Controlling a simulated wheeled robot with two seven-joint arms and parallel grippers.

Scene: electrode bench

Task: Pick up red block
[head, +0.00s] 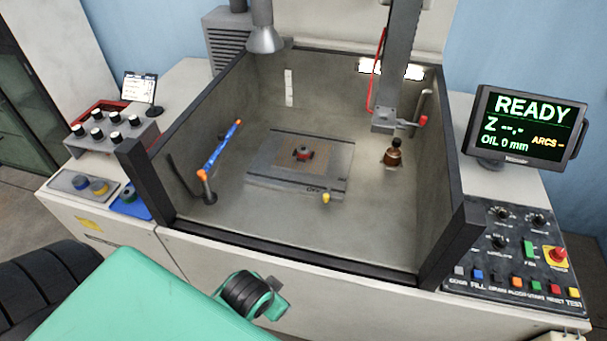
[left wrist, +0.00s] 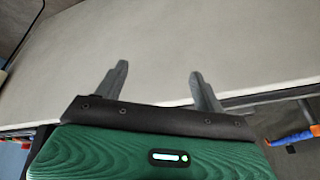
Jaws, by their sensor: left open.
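A small red block (head: 302,153) with a dark patch on top sits on the brown plate (head: 326,151) in the middle of the open-fronted tank. My left gripper (left wrist: 160,72) is open in the left wrist view, with nothing between its two grey fingers and a pale flat surface beyond them. In the head view my green left arm comes in at the bottom, outside the tank's front rim, well short of the block; its fingers cannot be made out there. The red block does not show in the left wrist view. My right gripper is not in view.
The tank's dark front rim (head: 290,258) lies between my arm and the block. A blue-and-orange tube (head: 221,148) stands left of the plate, a brown bottle (head: 393,153) right. A grey vertical column (head: 402,60) hangs behind the bottle. The tank's front floor is mostly clear.

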